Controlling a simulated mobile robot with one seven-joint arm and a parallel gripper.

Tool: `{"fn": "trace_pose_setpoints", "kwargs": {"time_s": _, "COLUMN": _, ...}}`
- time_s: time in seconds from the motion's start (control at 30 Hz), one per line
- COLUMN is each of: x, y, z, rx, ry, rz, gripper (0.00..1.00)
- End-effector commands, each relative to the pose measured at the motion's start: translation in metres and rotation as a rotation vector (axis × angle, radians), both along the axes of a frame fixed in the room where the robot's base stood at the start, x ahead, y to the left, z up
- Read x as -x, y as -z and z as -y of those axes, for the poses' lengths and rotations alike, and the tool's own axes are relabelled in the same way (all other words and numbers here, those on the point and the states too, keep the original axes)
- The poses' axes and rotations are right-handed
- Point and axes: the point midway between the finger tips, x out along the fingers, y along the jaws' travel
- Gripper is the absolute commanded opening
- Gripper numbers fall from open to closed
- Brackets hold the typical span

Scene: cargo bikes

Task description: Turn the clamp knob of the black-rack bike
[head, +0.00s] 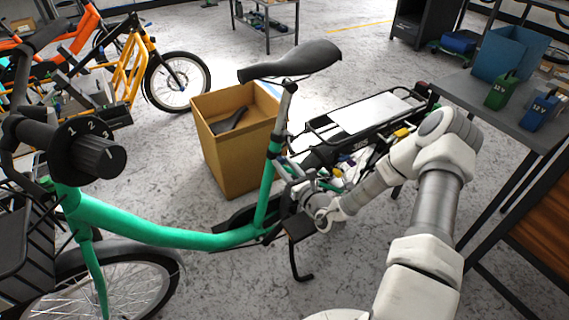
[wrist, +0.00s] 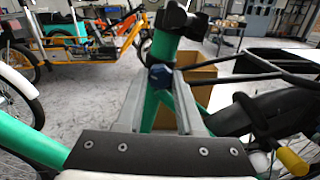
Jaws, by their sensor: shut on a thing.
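The green bike (head: 160,232) with the black rack (head: 325,128) stands in front of me, its saddle (head: 292,62) up on a post. In the wrist view, a dark blue faceted knob (wrist: 160,76) sits at the green seat tube (wrist: 164,48), below a black collar. My gripper (wrist: 161,78) has one finger on each side of this knob and is shut on it. In the head view, my gripper (head: 284,168) reaches the seat tube from the right; I cannot clearly make out the knob there.
A yellow-ended lever (wrist: 292,160) shows at the lower right of the wrist view. A cardboard box (head: 232,150) stands behind the bike. A numbered dial (head: 88,148) is on the handlebar. A grey table (head: 470,92) with green and blue packs is at right. An orange-yellow bike (head: 130,65) stands behind.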

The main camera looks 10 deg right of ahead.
Motion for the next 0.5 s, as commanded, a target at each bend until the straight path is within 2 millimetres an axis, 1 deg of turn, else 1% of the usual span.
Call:
{"fn": "trace_pose_setpoints", "kwargs": {"time_s": 0.27, "x": 0.0008, "y": -0.0042, "z": 0.0002, "rx": -0.182, "ry": 0.002, "rz": -0.062, "gripper": 0.0}}
{"fn": "trace_pose_setpoints", "kwargs": {"time_s": 0.5, "x": 0.0008, "y": -0.0039, "z": 0.0005, "rx": -0.398, "ry": 0.003, "rz": -0.132, "gripper": 0.0}}
